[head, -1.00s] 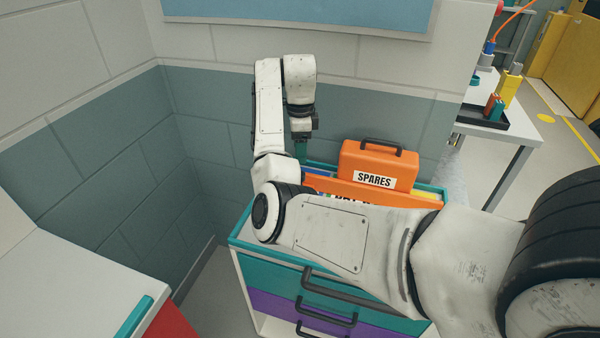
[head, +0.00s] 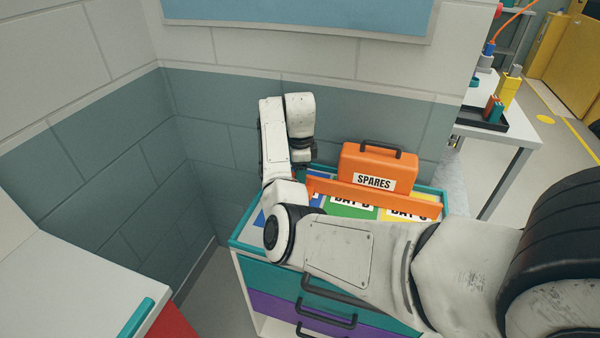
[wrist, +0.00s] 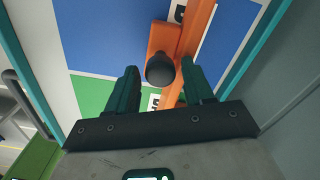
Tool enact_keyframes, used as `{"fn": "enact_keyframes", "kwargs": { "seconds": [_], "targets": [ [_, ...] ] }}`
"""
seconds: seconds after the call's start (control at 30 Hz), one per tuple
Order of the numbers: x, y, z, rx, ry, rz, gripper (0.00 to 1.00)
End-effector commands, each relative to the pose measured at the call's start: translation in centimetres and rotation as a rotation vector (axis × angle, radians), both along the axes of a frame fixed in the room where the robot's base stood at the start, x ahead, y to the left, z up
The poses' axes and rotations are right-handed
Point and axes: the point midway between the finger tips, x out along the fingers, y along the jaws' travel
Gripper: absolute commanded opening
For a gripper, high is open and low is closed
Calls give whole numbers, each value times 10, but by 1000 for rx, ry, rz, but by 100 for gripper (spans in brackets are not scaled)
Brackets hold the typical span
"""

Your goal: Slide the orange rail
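The orange rail (head: 385,198) lies across the top of the teal-rimmed cart, in front of an orange case. In the wrist view the rail (wrist: 189,45) runs up and down, with an orange tab (wrist: 158,38) on its left bearing a dark round knob (wrist: 160,69). My gripper (wrist: 160,75) is open, its two teal fingers on either side of the knob in the picture, with gaps to both. I cannot tell the depth between the fingertips and the knob. In the head view my arm hides the fingers and the knob.
An orange case (head: 378,167) labelled SPARES, with a dark handle, stands behind the rail. Coloured panels (head: 350,211), blue, green and yellow, lie on the cart top. The cart's teal rim (head: 240,232) surrounds them. A wall stands close behind and left.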

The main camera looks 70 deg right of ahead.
Motion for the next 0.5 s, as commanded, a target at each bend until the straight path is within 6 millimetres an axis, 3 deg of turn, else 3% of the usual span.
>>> {"fn": "enact_keyframes", "kwargs": {
  "seconds": [0.07,0.5],
  "targets": [
    [0,0,0,0,0,0,44],
    [0,0,0,0,0,0,2]
  ]
}}
